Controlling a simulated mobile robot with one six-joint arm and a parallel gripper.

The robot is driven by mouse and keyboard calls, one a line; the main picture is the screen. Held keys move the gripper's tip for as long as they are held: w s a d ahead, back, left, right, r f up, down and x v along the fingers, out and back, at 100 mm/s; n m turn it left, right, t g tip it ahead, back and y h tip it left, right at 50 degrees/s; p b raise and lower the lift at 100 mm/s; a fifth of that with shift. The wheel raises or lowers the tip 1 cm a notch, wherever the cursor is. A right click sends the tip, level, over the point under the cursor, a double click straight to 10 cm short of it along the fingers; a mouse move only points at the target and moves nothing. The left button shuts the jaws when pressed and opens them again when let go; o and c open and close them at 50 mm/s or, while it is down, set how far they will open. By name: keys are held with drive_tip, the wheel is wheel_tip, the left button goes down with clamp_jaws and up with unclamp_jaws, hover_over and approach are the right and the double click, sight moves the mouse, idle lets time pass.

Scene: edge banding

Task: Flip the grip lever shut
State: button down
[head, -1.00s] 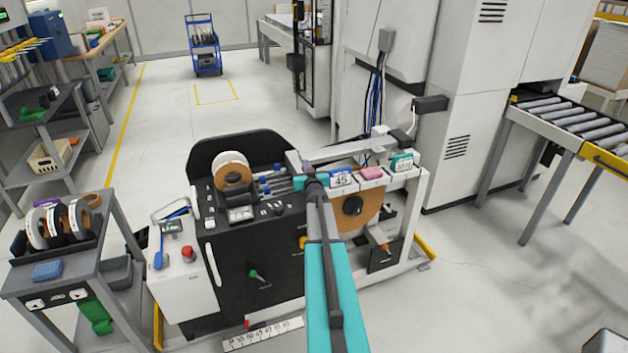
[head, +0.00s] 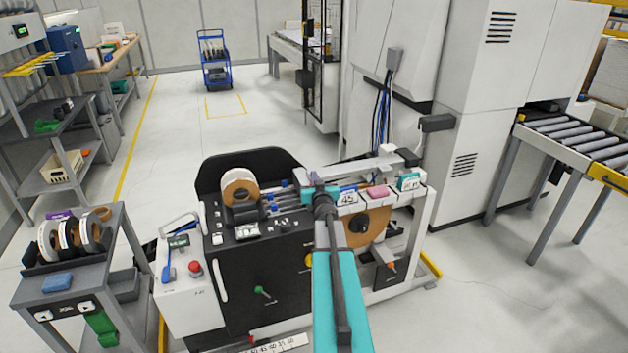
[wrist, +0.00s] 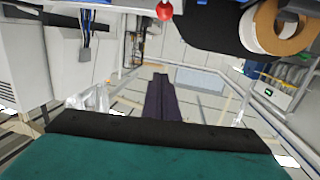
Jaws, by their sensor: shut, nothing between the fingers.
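My gripper (head: 314,181) is over the top of the edge banding machine (head: 240,270), near its middle. In the wrist view its dark fingers (wrist: 160,97) are together with nothing between them. A red ball knob (wrist: 165,10) shows at the top edge of the wrist view, apart from the fingertips. On the machine's front are a green-handled lever (head: 263,293) and an orange-handled lever (head: 390,265). I cannot tell which of these is the grip lever, or whether it is open or shut. My arm hides part of the machine's top and front.
A tape roll (head: 239,187) sits on the machine's top left. A control box with a red button (head: 195,267) stands at its left, beside a cart with several rolls (head: 70,238). A tall white cabinet (head: 480,130) and a roller conveyor (head: 570,135) are at right.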

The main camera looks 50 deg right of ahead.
drive_tip(key=shift+s+a+r+p, duration=0.15)
drive_tip(key=shift+s+a+r, duration=0.3)
drive_tip(key=shift+r, duration=0.25)
drive_tip(key=shift+s+a+r+p, duration=0.15)
drive_tip(key=shift+s+a+r, duration=0.3)
drive_tip(key=shift+r, duration=0.2)
drive_tip(key=shift+d, duration=0.1)
drive_tip(key=s+a+f+n+g+y+b, duration=0.1)
drive_tip(key=s+a+f+g+y+b, duration=0.15)
drive_tip(key=a+f, duration=1)
drive_tip(key=s+a+f+g+y+b, duration=0.15)
drive_tip(key=a+f+g, duration=0.25)
drive_tip(key=a+f, duration=0.8)
drive_tip(key=s+a+f+n+g+y+b, duration=0.1)
drive_tip(key=s+a+f+g+y+b, duration=0.15)
drive_tip(key=a+f, duration=0.95)
drive_tip(key=s+a+f+n+g+y+b, duration=0.1)
drive_tip(key=s+a+f+g, duration=0.2)
drive_tip(key=s+a+f, duration=0.4)
drive_tip(key=s+a+f+n+g+y+b, duration=0.1)
drive_tip(key=s+a+f+n+g+y, duration=0.1)
drive_tip(key=s+a+f, duration=0.5)
drive_tip(key=s+a+f+n+g, duration=0.1)
drive_tip(key=s+a, duration=0.3)
drive_tip(key=s, duration=0.4)
drive_tip(key=s+a+f+n+g+y+b, duration=0.1)
drive_tip(key=s+a+f+g, duration=0.3)
drive_tip(key=s, duration=0.4)
drive_tip(key=shift+s+a+n, duration=0.2)
drive_tip(key=shift+n, duration=0.1)
